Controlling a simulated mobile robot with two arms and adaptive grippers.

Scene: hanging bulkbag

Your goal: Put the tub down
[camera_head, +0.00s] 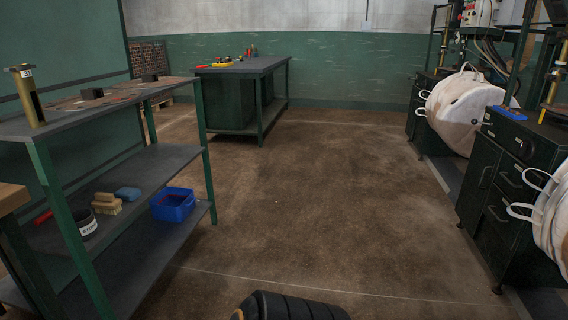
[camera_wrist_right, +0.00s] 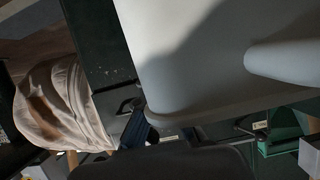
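A small blue open tub (camera_head: 173,205) rests on the lower shelf of the green-legged rack at the left in the head view. Something red shows inside it. No gripper is near it in this view. A large pale grey smooth body (camera_wrist_right: 215,60) fills much of the right wrist view; I cannot tell what it is. A dark rounded shape fills the bottom of that view, and no separate fingertips show. My left gripper is in neither view.
The rack (camera_head: 160,160) also holds sponges, a brush and a black round container (camera_head: 82,222). A workbench (camera_head: 245,75) with tools stands at the back. White bulk bags (camera_head: 460,108) hang beside dark cabinets (camera_head: 505,165) at the right. The brown floor (camera_head: 310,190) between is clear.

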